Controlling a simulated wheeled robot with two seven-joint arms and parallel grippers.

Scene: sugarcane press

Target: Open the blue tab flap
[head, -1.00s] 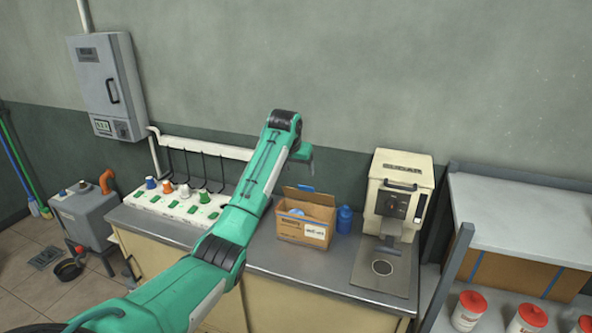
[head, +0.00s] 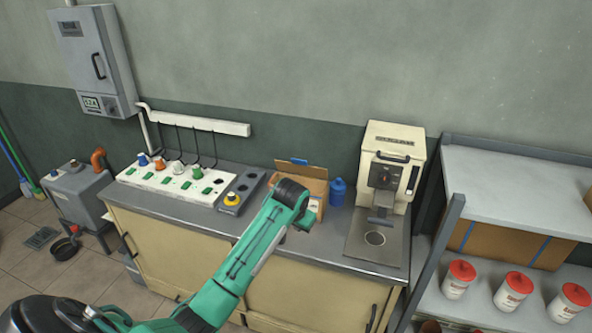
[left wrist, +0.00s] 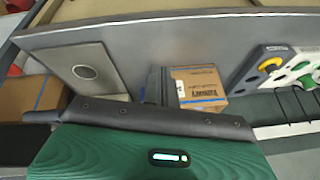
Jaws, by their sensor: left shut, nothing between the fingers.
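A cardboard box (head: 313,187) stands on the counter, left of the blue bottle. Its back flap (head: 310,172) stands raised, with a blue tab (head: 298,161) at its top edge. My left arm hides much of the box front and inside. My left gripper (head: 304,222) is in front of the box, shut and empty, apart from the flap; its fingers are small and hard to make out. The box (left wrist: 197,88) also shows in the left wrist view, beyond my green wrist. My right gripper is not in view.
A blue bottle (head: 337,192) stands close to the box's right side. The cream machine (head: 392,172) is further right. A white panel with colored knobs (head: 170,184) and a grey block with a yellow knob (head: 232,200) lie left. The counter front is clear.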

